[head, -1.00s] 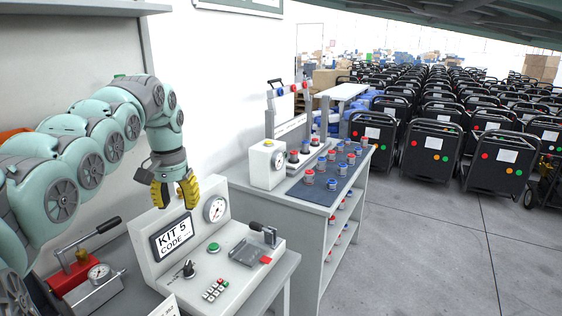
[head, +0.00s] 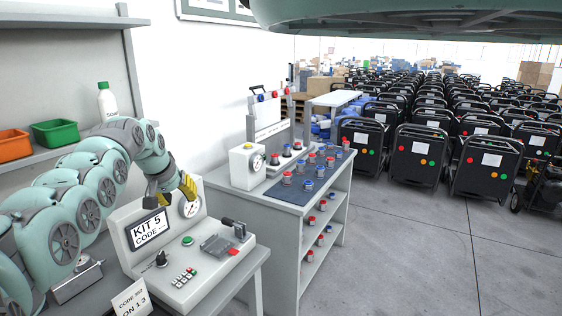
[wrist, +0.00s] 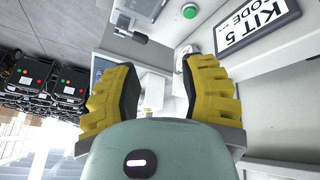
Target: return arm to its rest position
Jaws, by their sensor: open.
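My arm shows at the left in the head view, as teal links with grey joint caps. It arches over the workbench. My gripper (head: 171,190) has yellow fingers and is open, above the top of the white test console (head: 118,238). In the wrist view my gripper (wrist: 160,95) shows its two yellow fingers wide apart with nothing held between them. The console carries a display (head: 147,229) reading "KIT 5 CODE", a round gauge (head: 191,207) and a green button (head: 187,240). The display is also in the wrist view (wrist: 252,22), upper right.
A green bin (head: 55,133), an orange bin (head: 14,145) and a white bottle (head: 107,100) stand on the shelf behind my arm. A grey cart (head: 272,225) with red and blue capped parts stands to the right. Rows of black machines (head: 420,155) fill the back.

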